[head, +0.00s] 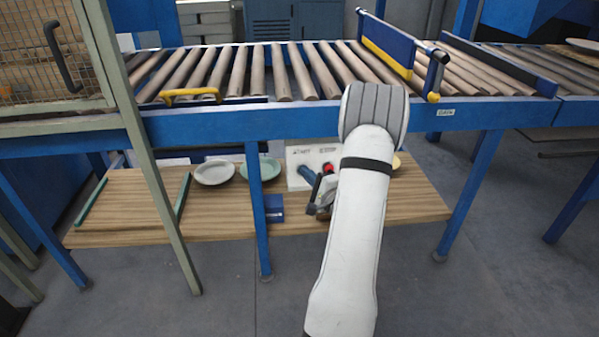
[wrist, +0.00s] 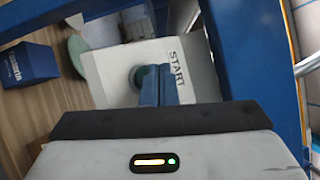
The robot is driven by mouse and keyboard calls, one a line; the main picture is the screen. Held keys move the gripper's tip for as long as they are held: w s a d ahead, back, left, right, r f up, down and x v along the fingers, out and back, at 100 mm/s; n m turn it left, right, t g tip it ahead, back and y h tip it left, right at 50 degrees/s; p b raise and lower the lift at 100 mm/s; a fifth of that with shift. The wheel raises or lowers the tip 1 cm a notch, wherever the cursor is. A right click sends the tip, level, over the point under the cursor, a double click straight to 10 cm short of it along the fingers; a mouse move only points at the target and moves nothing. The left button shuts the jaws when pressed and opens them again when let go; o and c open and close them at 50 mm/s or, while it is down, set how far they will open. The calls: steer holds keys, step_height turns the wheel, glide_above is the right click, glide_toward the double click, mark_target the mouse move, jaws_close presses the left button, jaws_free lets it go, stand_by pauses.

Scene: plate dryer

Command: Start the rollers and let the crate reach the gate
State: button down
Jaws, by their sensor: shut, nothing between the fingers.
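A white control box (head: 300,158) stands on the wooden shelf under the conveyor, with a red button (head: 328,167) on it. In the wrist view the box face (wrist: 195,62) reads START beside a round dark green button (wrist: 137,77). My gripper (head: 305,172) is shut and empty in front of the box. In the wrist view its blue fingers (wrist: 158,75) partly cover the green button; I cannot tell whether they touch it. No crate is recognisable.
The blue conveyor rail (head: 210,122) and a leg (head: 257,200) frame the space around my arm. Plates (head: 214,172) and a small blue box (head: 275,208) are on the shelf (head: 120,215). A mesh cage (head: 30,60) stands at left. A yellow handle (head: 190,94) is on the rail.

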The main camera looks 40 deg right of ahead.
steer(key=shift+w+d+f, duration=0.1)
steer(key=shift+w+d+f, duration=0.1)
steer(key=shift+w, duration=0.05)
